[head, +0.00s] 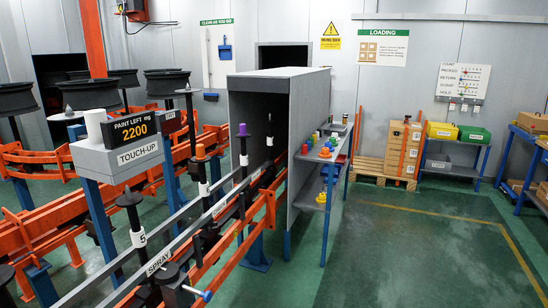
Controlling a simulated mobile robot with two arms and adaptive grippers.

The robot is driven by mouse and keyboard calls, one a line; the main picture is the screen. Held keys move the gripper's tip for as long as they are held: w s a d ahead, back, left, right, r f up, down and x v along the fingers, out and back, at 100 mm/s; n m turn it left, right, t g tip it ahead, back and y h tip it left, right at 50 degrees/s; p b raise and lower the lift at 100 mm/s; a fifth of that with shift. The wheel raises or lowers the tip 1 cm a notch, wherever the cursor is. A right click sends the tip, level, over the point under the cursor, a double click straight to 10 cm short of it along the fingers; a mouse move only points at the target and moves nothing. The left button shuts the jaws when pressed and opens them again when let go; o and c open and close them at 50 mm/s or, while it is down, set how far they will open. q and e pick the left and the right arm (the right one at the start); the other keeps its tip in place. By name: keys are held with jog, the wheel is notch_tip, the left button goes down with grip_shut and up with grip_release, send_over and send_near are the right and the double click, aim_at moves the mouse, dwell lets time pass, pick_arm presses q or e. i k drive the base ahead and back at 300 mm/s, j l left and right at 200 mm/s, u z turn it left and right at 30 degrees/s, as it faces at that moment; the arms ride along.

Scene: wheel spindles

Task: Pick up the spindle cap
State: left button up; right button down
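More sit on the lower shelf, including a yellow one (321,198). On the line, one dark spindle carries a purple cap (243,129) and another an orange cap (200,150). A spindle (129,200) in front, by the tag 5, has a dark top. I cannot tell which cap is the task's. Neither of my grippers is in view.
Orange and steel rails run from bottom left into a grey booth (275,110). A touch-up post (120,158) with a 2200 display stands at left. Wheels sit on spindles behind it. The green floor (420,250) at right is clear.

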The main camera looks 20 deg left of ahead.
aim_at(200, 154)
jog(key=i+u, duration=0.2)
jog(key=i, duration=0.3)
jog(key=i+l+u, duration=0.2)
jog(key=i, duration=0.3)
jog(key=i+l+u, duration=0.2)
jog(key=i, duration=0.25)
jog(key=i+l+u, duration=0.2)
jog(key=i, duration=0.25)
jog(key=l, duration=0.1)
